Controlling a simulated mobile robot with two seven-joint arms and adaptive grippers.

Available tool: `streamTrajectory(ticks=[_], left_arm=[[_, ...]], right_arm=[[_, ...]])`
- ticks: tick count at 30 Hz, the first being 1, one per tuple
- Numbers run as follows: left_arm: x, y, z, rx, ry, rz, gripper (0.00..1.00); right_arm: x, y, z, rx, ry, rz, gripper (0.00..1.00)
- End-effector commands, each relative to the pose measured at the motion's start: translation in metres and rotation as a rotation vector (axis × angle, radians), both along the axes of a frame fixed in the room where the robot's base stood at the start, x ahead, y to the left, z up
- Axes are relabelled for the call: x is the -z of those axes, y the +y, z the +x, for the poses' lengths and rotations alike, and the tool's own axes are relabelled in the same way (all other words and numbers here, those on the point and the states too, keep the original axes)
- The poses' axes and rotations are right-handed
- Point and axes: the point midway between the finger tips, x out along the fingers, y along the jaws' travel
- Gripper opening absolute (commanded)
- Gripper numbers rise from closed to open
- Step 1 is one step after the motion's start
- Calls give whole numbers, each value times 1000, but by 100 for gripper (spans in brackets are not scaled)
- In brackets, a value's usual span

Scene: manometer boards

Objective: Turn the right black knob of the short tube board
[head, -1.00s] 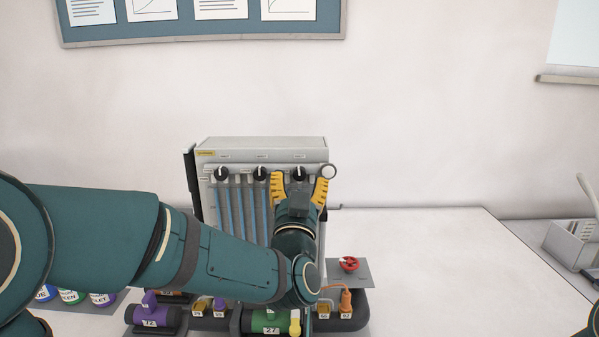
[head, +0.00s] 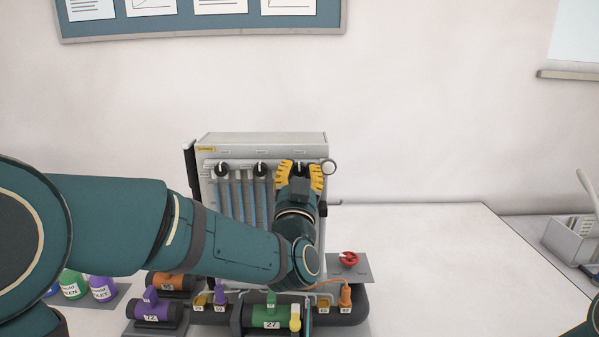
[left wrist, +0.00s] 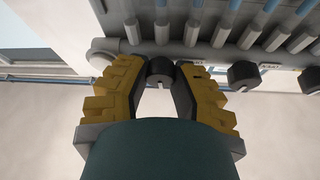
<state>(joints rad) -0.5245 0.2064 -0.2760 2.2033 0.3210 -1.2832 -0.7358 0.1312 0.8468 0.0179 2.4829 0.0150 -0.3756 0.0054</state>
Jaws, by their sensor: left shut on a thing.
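The short tube board (head: 262,141) is a grey upright panel with vertical tubes and a row of black knobs near its top. The right black knob (head: 300,168) is at the row's right end, partly hidden by my left gripper (head: 300,172). In the left wrist view, this knob (left wrist: 160,71) sits between the yellow fingertips of the left gripper (left wrist: 160,77), which is shut on it. The middle knob (head: 261,168) and left knob (head: 222,168) are clear of the gripper. My right gripper is not in view.
Below the board are a dark pipe rig with a green cylinder (head: 272,317), an orange cylinder (head: 168,283) and a red valve wheel (head: 349,259). Bottles (head: 102,287) stand at the lower left. The white table is clear to the right of the board.

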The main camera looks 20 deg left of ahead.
Motion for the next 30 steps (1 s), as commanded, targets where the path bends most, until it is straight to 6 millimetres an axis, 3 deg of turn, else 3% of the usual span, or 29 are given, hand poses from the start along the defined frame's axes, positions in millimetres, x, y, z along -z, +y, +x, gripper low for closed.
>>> streamTrajectory(ticks=[6,13,14,16,26,30], left_arm=[[-1,0,0,0,27,105,0],[-2,0,0,0,26,107,0],[-2,0,0,0,26,107,30],[-2,0,0,0,26,106,55],[0,0,-1,1,28,106,57],[4,-2,-12,2,28,105,57]], right_arm=[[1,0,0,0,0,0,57],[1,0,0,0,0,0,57],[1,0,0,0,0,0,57],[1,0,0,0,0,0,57],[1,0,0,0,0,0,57],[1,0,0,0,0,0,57]])
